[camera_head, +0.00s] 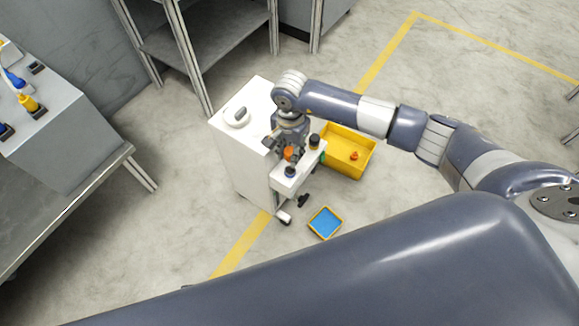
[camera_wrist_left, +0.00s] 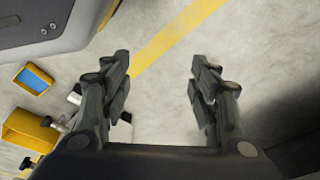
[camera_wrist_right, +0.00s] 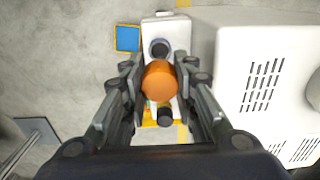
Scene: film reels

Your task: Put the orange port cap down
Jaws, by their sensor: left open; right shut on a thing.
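The orange port cap (camera_wrist_right: 160,80) is between the fingers of my right gripper (camera_wrist_right: 158,84), which is shut on it. In the head view the orange cap (camera_head: 289,153) shows at the tip of my right gripper (camera_head: 290,150), over a small white shelf (camera_head: 285,184) on the side of a white cabinet. I cannot tell whether the cap touches the shelf. My left gripper (camera_wrist_left: 160,85) is open and empty above the floor in the left wrist view.
The white cabinet (camera_head: 240,165) stands beside the shelf. Dark round caps (camera_head: 290,172) (camera_head: 314,141) sit on the shelf. A yellow bin (camera_head: 362,165) with a small orange item and a blue-bottomed tray (camera_head: 325,222) are on the floor. A grey bench (camera_head: 70,190) stands left.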

